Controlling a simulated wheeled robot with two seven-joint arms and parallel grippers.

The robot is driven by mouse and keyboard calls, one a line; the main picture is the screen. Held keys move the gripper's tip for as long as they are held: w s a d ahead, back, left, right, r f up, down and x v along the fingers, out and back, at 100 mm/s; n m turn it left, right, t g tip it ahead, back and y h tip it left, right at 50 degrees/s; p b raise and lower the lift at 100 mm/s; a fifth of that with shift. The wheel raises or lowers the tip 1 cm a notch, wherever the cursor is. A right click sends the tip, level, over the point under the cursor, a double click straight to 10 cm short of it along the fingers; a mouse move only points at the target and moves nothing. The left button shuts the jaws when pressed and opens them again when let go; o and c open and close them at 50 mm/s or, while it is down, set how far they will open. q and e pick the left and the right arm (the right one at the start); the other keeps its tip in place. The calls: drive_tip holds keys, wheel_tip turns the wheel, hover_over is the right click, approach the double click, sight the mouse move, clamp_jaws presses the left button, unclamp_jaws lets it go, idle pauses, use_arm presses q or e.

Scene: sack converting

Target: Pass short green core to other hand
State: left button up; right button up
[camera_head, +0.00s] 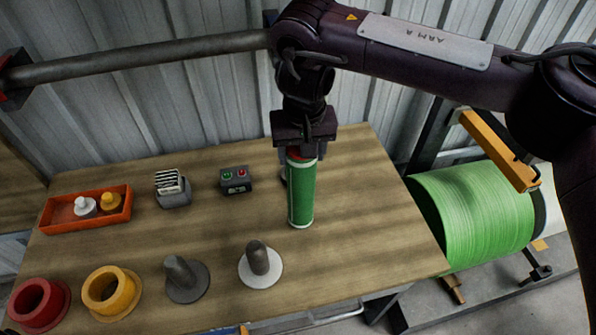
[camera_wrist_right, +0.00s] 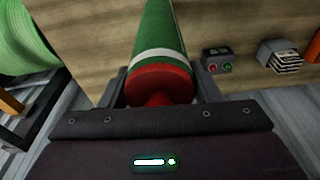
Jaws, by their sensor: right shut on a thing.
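The short green core (camera_head: 301,194) is a green cylinder with pale bands and a red upper end. My right gripper (camera_head: 301,155) is shut on its upper end and holds it upright, over the right part of the wooden table. I cannot tell whether its lower end touches the table. In the right wrist view the core (camera_wrist_right: 160,35) runs away from between the two fingers (camera_wrist_right: 160,88), with its red end nearest the camera. My left gripper is not in view.
The table (camera_head: 370,210) bears an orange tray (camera_head: 62,222) with two small bottles, a card holder (camera_head: 173,193), a button box (camera_head: 236,181), two peg stands (camera_head: 186,280) (camera_head: 261,265), and red (camera_head: 62,305) and yellow (camera_head: 125,295) rings. A large green roll (camera_head: 470,210) stands at right.

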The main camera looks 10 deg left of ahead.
drive_tip(key=shift+w+r, duration=0.1)
drive_tip(key=shift+w, duration=1.1)
drive_tip(key=s+d+r+n, duration=0.5)
drive_tip(key=s+d+n, duration=0.1)
drive_tip(key=s+d, duration=0.5)
drive_tip(key=w+a+f+n+g+y, duration=0.1)
drive_tip(key=w+a+f+n, duration=0.3)
drive_tip(key=f, duration=0.1)
drive_tip(key=s+d+r+m, duration=0.6)
drive_tip(key=d+r+m, duration=0.2)
drive_tip(key=r, duration=0.2)
drive_tip(key=w+a+m+t+h, duration=0.1)
drive_tip(key=w+a+m, duration=0.3)
drive_tip(key=w+a, duration=0.5)
drive_tip(key=s+d+f+n+g, duration=0.1)
drive_tip(key=s+d+f+n, duration=0.1)
drive_tip(key=f+n, duration=0.3)
drive_tip(key=s+d+f+n+y, duration=0.1)
drive_tip(key=f+n, duration=0.4)
drive_tip(key=n, duration=0.6)
drive_tip(key=shift+s+d+n+g, duration=0.4)
drive_tip(key=shift+s+d, duration=0.1)
drive_tip(key=shift+s, duration=0.05)
